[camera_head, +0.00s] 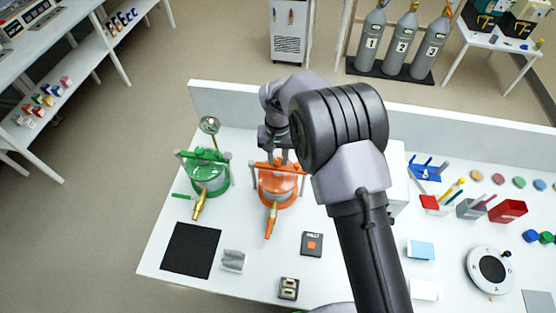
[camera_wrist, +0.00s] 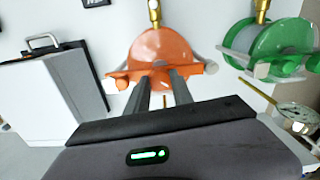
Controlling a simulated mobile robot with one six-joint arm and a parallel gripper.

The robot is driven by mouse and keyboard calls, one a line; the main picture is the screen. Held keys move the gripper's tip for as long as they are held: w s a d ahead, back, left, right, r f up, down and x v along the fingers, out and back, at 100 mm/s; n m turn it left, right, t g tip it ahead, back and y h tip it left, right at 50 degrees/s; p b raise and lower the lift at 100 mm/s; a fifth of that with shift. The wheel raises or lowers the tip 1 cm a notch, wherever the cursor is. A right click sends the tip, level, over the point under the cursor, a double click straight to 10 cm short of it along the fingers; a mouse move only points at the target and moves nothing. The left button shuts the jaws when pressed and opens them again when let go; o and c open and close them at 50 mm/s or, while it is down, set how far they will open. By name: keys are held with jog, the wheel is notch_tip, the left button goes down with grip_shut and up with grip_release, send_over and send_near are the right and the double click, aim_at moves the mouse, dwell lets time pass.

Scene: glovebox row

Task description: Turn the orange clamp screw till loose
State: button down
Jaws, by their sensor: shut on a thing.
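The orange vessel (camera_head: 277,187) stands on the white table, with a clamp bar across its top and a brass nozzle pointing to the table's front. My gripper (camera_head: 279,158) reaches down over the middle of the bar from behind. In the wrist view, my gripper's two grey fingers (camera_wrist: 161,80) come down at the orange clamp screw (camera_wrist: 160,68) on the bar and are shut on it. The fingers and the bar hide most of the screw, so its turn angle cannot be told. The orange lid (camera_wrist: 160,46) shows beyond the fingers.
A green vessel (camera_head: 208,174) with a similar clamp stands close on the left, with a round gauge (camera_head: 209,125) behind it. A white box (camera_wrist: 35,100) stands on the other side. A black mat (camera_head: 191,250) and a small orange-buttoned device (camera_head: 312,244) lie in front.

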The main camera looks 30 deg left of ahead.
jog(key=n, duration=0.3)
jog(key=shift+n+b, duration=0.4)
jog(key=n, duration=0.4)
jog(key=shift+n, duration=0.3)
jog(key=n, duration=0.4)
jog(key=shift+w+r, duration=0.1)
jog(key=n, duration=0.5)
jog(key=n+p, duration=0.1)
jog(key=n, duration=0.3)
jog(key=shift+n, duration=0.3)
jog(key=n+p, duration=0.1)
jog(key=n, duration=0.3)
jog(key=shift+a, duration=0.1)
jog(key=n, duration=0.4)
jog(key=shift+n+p, duration=0.3)
jog(key=shift+n, duration=1.9)
